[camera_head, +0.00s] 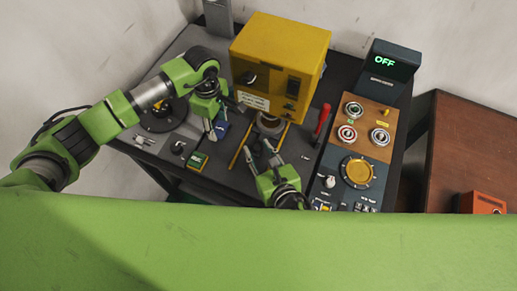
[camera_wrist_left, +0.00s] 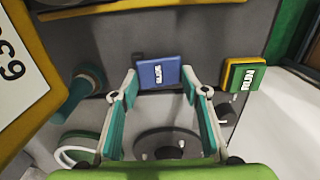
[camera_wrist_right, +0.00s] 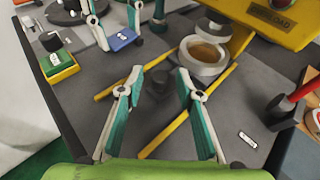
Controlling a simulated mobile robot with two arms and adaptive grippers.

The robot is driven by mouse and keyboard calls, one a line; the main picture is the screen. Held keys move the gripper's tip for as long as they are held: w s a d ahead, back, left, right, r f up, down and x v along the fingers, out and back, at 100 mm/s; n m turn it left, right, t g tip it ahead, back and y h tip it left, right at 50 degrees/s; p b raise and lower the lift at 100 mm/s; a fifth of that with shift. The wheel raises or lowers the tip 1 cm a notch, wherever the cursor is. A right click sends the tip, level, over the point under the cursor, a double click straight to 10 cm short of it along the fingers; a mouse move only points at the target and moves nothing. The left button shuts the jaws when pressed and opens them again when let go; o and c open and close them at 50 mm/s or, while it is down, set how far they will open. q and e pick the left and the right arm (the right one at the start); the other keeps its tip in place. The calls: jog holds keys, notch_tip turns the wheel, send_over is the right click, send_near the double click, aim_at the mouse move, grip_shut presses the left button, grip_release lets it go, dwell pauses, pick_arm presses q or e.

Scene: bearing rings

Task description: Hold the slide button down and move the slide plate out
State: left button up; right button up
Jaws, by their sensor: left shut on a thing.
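The blue slide button (camera_head: 222,128) is on the dark bench top; its label shows in the left wrist view (camera_wrist_left: 159,72). My left gripper (camera_head: 211,132) is shut on it, with one fingertip on each side in the left wrist view. The slide plate (camera_wrist_right: 178,118) is a grey strip between two yellow rails, with a pale round cup (camera_wrist_right: 203,58) at its far end, by the yellow machine. My right gripper (camera_wrist_right: 160,72) is open above the near part of the plate.
The yellow machine (camera_head: 280,55) stands behind the cup. A green RUN button (camera_head: 198,161) is near my left gripper. A red-handled lever (camera_head: 322,120) and a control panel (camera_head: 357,171) are on the right. A display (camera_head: 384,62) reads OFF.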

pick_arm(q)
jog(key=shift+s+f, duration=0.2)
jog(key=shift+s, duration=0.05)
pick_arm(e)
jog(key=shift+f, duration=0.1)
grip_shut()
pick_arm(q)
jog(key=shift+w+a, duration=0.1)
pick_arm(e)
jog(key=s+a, duration=0.1)
jog(key=s, duration=0.3)
jog(key=s+a, duration=0.2)
jog(key=s, duration=0.3)
jog(key=s+a, duration=0.2)
jog(key=s, duration=0.3)
jog(key=shift+s+a, duration=0.1)
jog(key=shift+a, duration=0.05)
grip_release()
